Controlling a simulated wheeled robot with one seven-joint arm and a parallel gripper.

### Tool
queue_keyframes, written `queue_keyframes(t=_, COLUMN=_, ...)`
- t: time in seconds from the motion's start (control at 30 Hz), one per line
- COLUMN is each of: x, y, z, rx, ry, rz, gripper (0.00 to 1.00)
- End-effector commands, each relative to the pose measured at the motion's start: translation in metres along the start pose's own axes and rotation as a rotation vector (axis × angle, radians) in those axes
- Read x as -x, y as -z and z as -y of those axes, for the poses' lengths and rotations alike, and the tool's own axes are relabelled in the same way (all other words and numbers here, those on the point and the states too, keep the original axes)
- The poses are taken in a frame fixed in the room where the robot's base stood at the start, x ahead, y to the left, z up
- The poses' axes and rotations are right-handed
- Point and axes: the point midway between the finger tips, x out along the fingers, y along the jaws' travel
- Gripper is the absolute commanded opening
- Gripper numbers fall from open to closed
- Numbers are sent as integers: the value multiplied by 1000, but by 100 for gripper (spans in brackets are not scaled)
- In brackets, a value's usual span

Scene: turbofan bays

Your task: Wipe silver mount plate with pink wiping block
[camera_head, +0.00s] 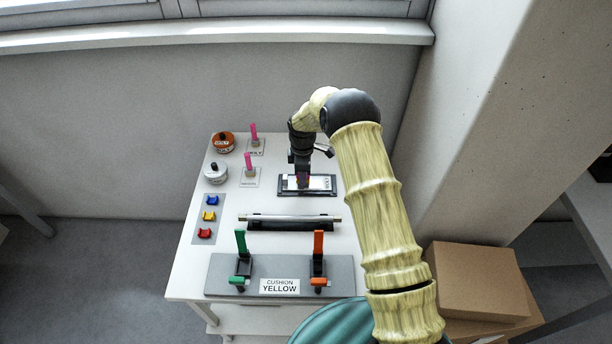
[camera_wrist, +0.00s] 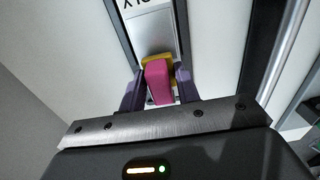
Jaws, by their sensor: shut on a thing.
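My gripper (camera_wrist: 159,92) is shut on the pink wiping block (camera_wrist: 157,80), between its two purple fingers. A yellow part shows at the block's far end. The silver mount plate (camera_wrist: 155,32) lies just beyond the block in the wrist view, set in a dark frame with a lettered white label at its far end. In the head view, my gripper (camera_head: 302,181) points down over the left part of the plate (camera_head: 318,183), on the white table. The block is mostly hidden there. I cannot tell whether it touches the plate.
A silver bar (camera_head: 290,218) on a black rest lies in front of the plate. Nearer is a grey panel (camera_head: 218,275) with green and orange levers.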

Motion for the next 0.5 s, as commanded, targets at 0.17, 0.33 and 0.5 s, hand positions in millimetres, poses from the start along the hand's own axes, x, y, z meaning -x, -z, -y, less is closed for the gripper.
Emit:
queue_keyframes(t=0.17, x=23, y=1, z=-1, rx=2, ry=-4, rz=-1, gripper=11)
queue_keyframes(t=0.33, x=38, y=1, z=-1, rx=2, ry=-5, rz=-1, gripper=11)
queue_keyframes(t=0.5, x=53, y=1, z=-1, rx=2, ry=-4, rz=-1, gripper=11)
